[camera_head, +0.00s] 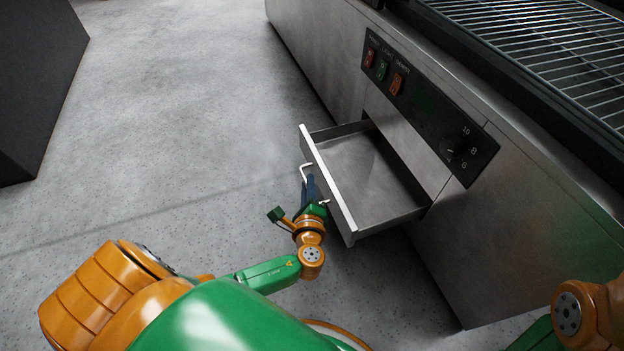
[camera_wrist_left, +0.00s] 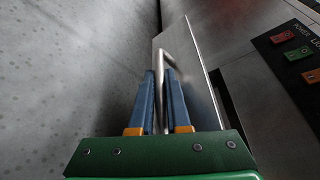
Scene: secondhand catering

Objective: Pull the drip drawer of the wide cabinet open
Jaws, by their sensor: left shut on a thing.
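The drip drawer (camera_head: 368,178) juts out from the front of the wide steel cabinet (camera_head: 500,235) in the head view, open and empty inside. Its front panel also shows in the left wrist view (camera_wrist_left: 194,62). A pale bar handle (camera_head: 305,168) is fixed to the drawer's front. My left gripper (camera_head: 308,188) is at the handle. In the left wrist view its blue fingers stand either side of the handle (camera_wrist_left: 163,60), shut on it. The fingers partly hide the handle. My right arm shows at the lower right of the head view, but its gripper is out of frame.
A control panel (camera_head: 425,107) with coloured switches and a knob sits on the cabinet above the drawer. A wire rack (camera_head: 555,45) lies on top. A dark block (camera_head: 35,80) stands at the far left. The grey floor (camera_head: 190,120) in front of the drawer is clear.

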